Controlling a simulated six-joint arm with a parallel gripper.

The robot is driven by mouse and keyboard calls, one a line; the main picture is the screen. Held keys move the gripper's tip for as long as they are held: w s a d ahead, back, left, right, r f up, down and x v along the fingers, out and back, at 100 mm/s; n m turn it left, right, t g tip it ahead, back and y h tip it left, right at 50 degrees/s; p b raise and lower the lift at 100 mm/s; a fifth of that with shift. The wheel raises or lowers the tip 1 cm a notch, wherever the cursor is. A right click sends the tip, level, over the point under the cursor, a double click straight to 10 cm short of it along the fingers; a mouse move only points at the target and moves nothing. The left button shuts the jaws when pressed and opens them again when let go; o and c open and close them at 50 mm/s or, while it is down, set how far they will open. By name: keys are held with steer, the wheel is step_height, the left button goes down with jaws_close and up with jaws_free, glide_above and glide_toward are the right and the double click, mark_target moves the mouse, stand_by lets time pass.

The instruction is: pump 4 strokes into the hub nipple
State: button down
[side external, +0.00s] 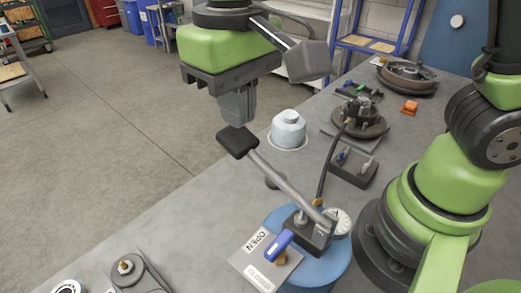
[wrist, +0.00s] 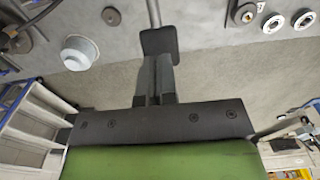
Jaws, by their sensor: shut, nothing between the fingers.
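The pump lever (side external: 285,182) rises up and left from the dark pump block (side external: 312,232) on a blue drum (side external: 335,270). Its black end pad (side external: 238,142) is at the raised end. My gripper (side external: 237,122) is shut and empty, pointing down with its fingertips at or just above the pad; contact is unclear. In the wrist view my gripper (wrist: 155,65) meets the pad (wrist: 158,41) in the picture. A dark hose (side external: 329,160) runs from the pump to the hub (side external: 360,118). The nipple itself is too small to tell.
A round gauge (side external: 341,221) and a blue-handled valve (side external: 279,245) beside an OPEN/CLOSED plate (side external: 262,272) sit by the pump. A white container (side external: 288,130) stands near the bench edge. Behind are a dark tray (side external: 354,167) and an orange piece (side external: 410,107).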

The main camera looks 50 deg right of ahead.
mark_target(235, 132)
steer(key=shift+f, duration=0.85)
steer(key=shift+w+f, duration=0.2)
steer(key=shift+f, duration=0.35)
steer(key=shift+w+f, duration=0.15)
steer(key=shift+f, duration=0.4)
steer(key=shift+w+f, duration=0.25)
steer(key=shift+f, duration=0.95)
steer(key=shift+f, duration=1.2)
